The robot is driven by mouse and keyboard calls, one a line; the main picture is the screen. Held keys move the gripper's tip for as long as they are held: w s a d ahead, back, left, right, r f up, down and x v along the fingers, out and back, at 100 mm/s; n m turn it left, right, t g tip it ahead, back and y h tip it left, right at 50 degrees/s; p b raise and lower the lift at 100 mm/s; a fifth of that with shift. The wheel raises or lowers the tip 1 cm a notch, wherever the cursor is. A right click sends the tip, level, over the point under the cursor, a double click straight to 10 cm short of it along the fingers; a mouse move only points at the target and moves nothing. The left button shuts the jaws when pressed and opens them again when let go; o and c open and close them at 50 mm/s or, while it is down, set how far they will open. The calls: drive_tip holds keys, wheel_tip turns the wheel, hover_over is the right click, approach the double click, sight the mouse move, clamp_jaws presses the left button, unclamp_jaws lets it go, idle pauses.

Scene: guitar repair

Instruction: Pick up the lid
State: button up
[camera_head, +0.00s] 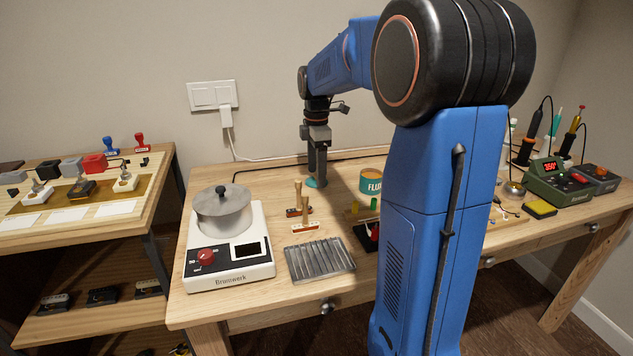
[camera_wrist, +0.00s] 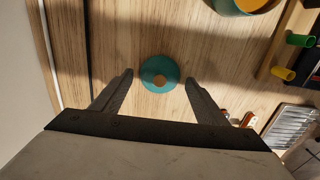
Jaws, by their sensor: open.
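A round teal lid (camera_wrist: 160,64) with a small tan knob lies on the wooden table. It also shows in the head view (camera_head: 312,183), partly hidden by my gripper. My gripper (camera_head: 318,184) points down over it. In the wrist view my gripper (camera_wrist: 159,77) is open, with one finger on each side of the lid and a gap on both sides. I cannot tell the exact height of the fingertips above the table. The flux tin (camera_head: 371,181) stands to the right of the lid; the wrist view shows it open with orange contents (camera_wrist: 250,4).
A hotplate (camera_head: 230,265) with a metal pot (camera_head: 222,212) stands at the front left. A soldering station (camera_head: 560,185) is at the far right. A cable runs along the back.

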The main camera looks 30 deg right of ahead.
drive_tip(key=shift+f, duration=0.4)
drive_tip(key=c, duration=1.2)
drive_tip(key=shift+c, duration=0.2)
